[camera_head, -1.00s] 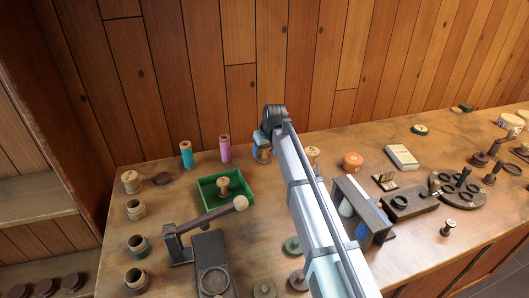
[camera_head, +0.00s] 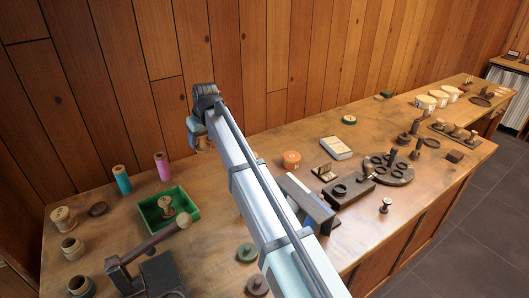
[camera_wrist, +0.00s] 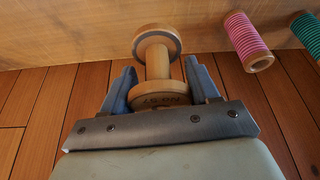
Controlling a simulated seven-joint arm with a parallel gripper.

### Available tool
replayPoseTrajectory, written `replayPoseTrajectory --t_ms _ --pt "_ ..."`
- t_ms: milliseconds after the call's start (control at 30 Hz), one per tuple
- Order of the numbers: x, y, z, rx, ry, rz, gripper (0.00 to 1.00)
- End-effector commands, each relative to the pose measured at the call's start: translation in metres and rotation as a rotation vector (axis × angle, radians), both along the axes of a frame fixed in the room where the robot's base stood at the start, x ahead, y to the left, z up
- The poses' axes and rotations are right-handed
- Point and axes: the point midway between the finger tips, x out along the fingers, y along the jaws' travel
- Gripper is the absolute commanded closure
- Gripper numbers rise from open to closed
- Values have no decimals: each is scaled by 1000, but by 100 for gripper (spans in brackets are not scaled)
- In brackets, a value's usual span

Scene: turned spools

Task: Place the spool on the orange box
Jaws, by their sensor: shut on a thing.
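A pale wooden spool (camera_wrist: 158,65) with a flange at each end is between the blue fingers of my gripper (camera_wrist: 160,88) in the wrist view. The gripper is shut on it, near one flange that bears dark lettering. In the head view my gripper (camera_head: 201,138) is above the back of the bench, in front of the plank wall, and the spool is mostly hidden there. The orange box (camera_head: 291,160) is low and round. It stands on the bench to the right of my gripper and arm, apart from both. It does not show in the wrist view.
Pink (camera_head: 162,166) and teal (camera_head: 121,179) thread spools stand at the back left. A green tray (camera_head: 188,206) holds another wooden spool. My arm hides part of the bench.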

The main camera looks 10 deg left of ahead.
Motion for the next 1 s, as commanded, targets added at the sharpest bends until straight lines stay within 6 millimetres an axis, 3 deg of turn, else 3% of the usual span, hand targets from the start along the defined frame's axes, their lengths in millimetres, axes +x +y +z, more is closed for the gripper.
replayPoseTrajectory --t_ms 167,267,600,800,1000 --pt "29 -37 3 0 -1 -52 70" --pt "52 -69 9 0 -1 -97 70" --pt "114 -196 31 0 -2 -256 70" --pt "131 -266 44 0 -2 -336 70" --pt "125 -307 51 0 -2 -375 70"
